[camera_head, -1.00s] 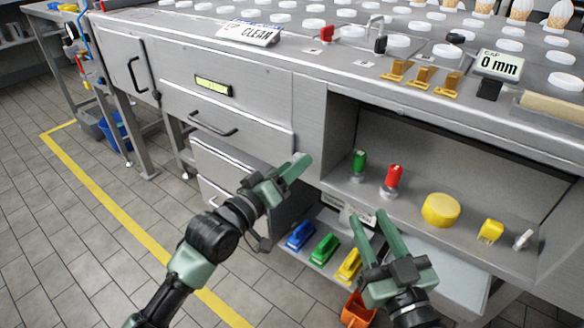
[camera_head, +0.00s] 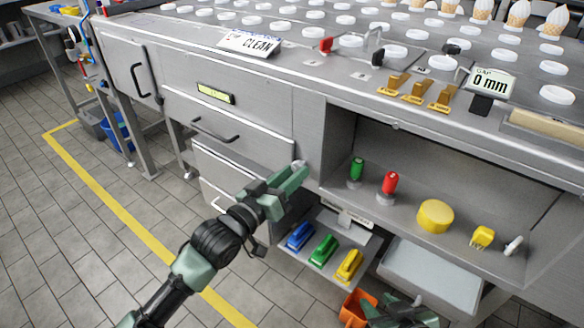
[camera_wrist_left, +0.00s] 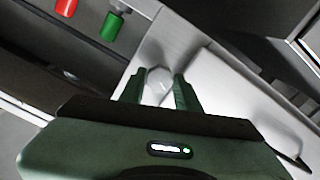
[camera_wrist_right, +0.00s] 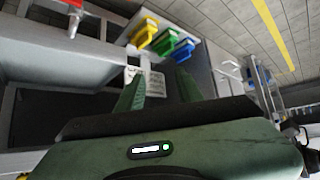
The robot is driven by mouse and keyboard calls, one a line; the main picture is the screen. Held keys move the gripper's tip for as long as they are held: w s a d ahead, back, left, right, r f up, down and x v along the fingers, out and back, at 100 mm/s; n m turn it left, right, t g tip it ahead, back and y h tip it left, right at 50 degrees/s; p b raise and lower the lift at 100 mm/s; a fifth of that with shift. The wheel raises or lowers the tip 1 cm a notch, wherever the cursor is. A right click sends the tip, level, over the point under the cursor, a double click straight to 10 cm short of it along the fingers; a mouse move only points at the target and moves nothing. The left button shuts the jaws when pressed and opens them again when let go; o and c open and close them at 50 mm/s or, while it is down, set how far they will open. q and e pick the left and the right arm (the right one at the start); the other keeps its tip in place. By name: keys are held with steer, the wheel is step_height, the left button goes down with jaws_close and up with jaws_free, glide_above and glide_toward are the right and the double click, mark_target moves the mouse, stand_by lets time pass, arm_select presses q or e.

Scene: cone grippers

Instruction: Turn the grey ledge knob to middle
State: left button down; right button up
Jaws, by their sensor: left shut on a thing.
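The grey ledge knob (camera_head: 298,165) is a small pale knob at the counter's front, left of the open shelf bay. In the left wrist view the knob (camera_wrist_left: 158,86) sits between the two green fingers. My left gripper (camera_head: 296,178) is shut on it, and its fingers hide part of it in the head view. The knob's pointer or scale marks cannot be made out. My right gripper (camera_head: 402,304) is low at the bottom edge of the head view. In the right wrist view its fingers (camera_wrist_right: 158,90) are apart, with nothing between them.
The bay's shelf holds a green knob (camera_head: 356,170), a red knob (camera_head: 389,184), a round yellow knob (camera_head: 435,216), a small yellow piece (camera_head: 482,237) and a grey toggle (camera_head: 513,246). Blue, green and yellow-handled tools (camera_head: 323,248) lie below. An orange bin (camera_head: 356,309) stands near my right gripper.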

arm_select(q)
steer(key=shift+r+m+p, duration=0.15)
steer(key=shift+m+p, duration=0.85)
steer(key=shift+m, duration=0.2)
steer(key=m+p, duration=0.2)
steer(key=shift+a+m, duration=0.1)
steer(key=shift+m, duration=0.2)
arm_select(e)
steer(key=s+d+f+g+h, duration=0.1)
steer(key=s+d+f+g, duration=0.15)
steer(key=s+g, duration=0.6)
arm_select(q)
steer(key=m+p, duration=0.3)
steer(key=m, duration=0.2)
steer(key=shift+f+m, duration=0.2)
steer(key=shift+m, duration=0.9)
arm_select(e)
step_height(320, 180, down, 14)
steer(key=s+t, duration=0.1)
steer(key=t, duration=0.1)
steer(key=shift+d, duration=0.15)
arm_select(q)
steer(key=c, duration=1)
jaws_free()
steer(key=shift+p, duration=0.3)
